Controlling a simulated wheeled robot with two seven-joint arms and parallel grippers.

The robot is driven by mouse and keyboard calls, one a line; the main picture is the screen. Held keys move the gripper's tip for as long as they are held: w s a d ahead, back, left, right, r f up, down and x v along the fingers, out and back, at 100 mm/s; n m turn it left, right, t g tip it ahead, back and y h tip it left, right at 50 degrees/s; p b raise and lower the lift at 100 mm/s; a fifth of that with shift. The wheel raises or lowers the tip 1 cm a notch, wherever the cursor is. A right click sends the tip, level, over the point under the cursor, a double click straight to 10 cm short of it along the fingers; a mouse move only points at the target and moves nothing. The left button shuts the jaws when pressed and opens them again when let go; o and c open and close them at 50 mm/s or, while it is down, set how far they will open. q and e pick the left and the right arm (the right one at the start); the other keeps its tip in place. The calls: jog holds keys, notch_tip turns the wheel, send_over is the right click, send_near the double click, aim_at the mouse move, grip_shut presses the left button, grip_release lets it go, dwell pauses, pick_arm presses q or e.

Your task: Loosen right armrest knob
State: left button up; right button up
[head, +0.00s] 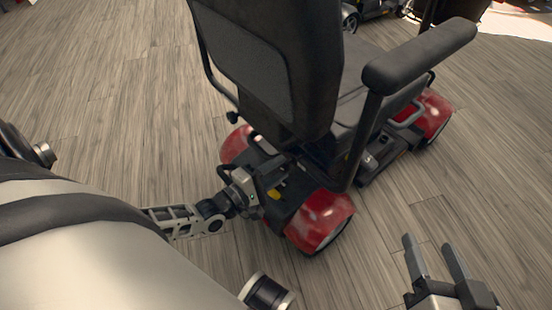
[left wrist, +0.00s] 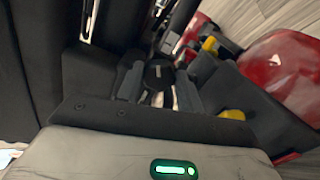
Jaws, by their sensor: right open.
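The mobility scooter stands with its black seat back (head: 270,65) towards me and its red rear fenders (head: 322,220) below. Its right armrest (head: 420,55) sticks out on a dark post (head: 362,140). A small black knob (head: 233,117) shows at the lower left of the seat back; I cannot make out a knob for the right armrest. My left gripper (head: 243,192) is low behind the seat, among the rear parts. In the left wrist view, a dark round part (left wrist: 159,72) sits near the fingers; contact is unclear. My right gripper (head: 435,258) is open and empty, right of the scooter.
Yellow parts (left wrist: 232,114) and a red fender (left wrist: 283,70) are close to my left wrist. Another scooter (head: 375,10) stands at the back. The wooden floor (head: 100,90) is clear at left and right.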

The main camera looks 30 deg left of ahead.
pick_arm(q)
jog(key=o, duration=0.3)
pick_arm(e)
jog(key=shift+f, duration=0.1)
pick_arm(q)
jog(key=p+v, duration=0.2)
jog(key=v, duration=1.4)
jog(key=shift+p, duration=0.4)
pick_arm(e)
jog(key=shift+d+f+g+h, duration=0.45)
jog(key=shift+f+g+h, duration=0.05)
jog(key=shift+f, duration=0.25)
jog(key=shift+s+r, duration=0.1)
jog(key=shift+r, duration=0.05)
